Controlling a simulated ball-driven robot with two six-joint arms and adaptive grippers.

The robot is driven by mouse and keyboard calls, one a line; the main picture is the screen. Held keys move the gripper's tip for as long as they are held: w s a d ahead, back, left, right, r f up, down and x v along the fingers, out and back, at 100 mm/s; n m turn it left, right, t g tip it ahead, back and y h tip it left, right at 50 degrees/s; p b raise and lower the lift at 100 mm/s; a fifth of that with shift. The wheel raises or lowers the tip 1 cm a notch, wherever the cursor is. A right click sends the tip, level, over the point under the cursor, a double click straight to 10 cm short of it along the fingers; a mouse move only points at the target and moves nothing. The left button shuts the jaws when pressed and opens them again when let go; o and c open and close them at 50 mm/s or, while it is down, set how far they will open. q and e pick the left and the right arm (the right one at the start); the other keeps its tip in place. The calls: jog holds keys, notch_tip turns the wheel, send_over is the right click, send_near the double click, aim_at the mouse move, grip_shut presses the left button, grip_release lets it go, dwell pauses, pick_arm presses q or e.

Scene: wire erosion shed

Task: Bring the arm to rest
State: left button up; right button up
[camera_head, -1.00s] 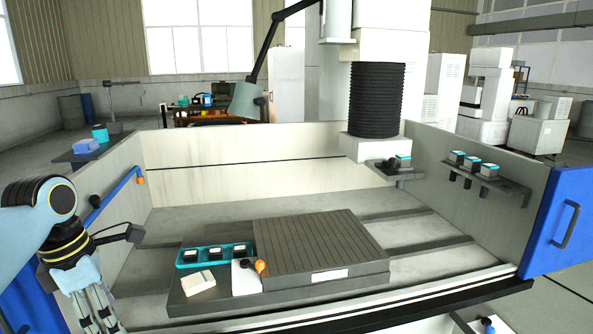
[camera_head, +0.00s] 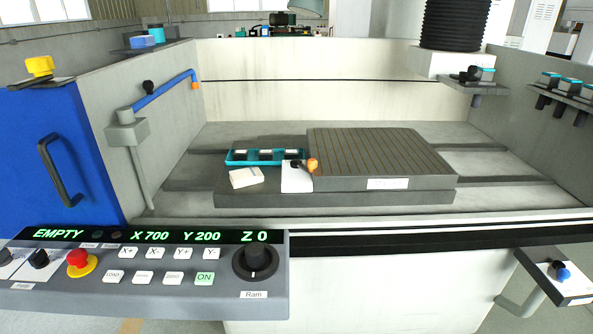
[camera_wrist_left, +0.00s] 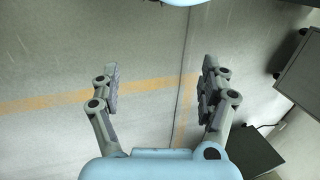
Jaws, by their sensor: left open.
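My left gripper (camera_wrist_left: 160,85) shows in the left wrist view with its two fingers wide apart and nothing between them. Below it is a grey floor with an orange stripe. No arm or gripper of mine shows in the head view now. My right gripper is in neither current view.
The head view shows a control panel (camera_head: 150,270) in front and a blue door (camera_head: 60,150) at left. The machine tank holds a grooved table (camera_head: 370,155), a teal tray (camera_head: 236,161) and a white block (camera_head: 246,177). Dark box-like objects (camera_wrist_left: 300,75) stand right of my left gripper.

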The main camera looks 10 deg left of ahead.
pick_arm(q)
jog(key=s+f+m+t+y+b, duration=0.1)
jog(key=s+f+m+t+b, duration=0.2)
jog(key=s+f+m, duration=1.5)
jog(key=f+m+b, duration=0.2)
jog(key=b, duration=0.1)
jog(key=shift+s+a+m+t+y, duration=0.15)
jog(key=shift+s+m+t+y, duration=0.2)
jog(key=shift+m+t+y, duration=0.05)
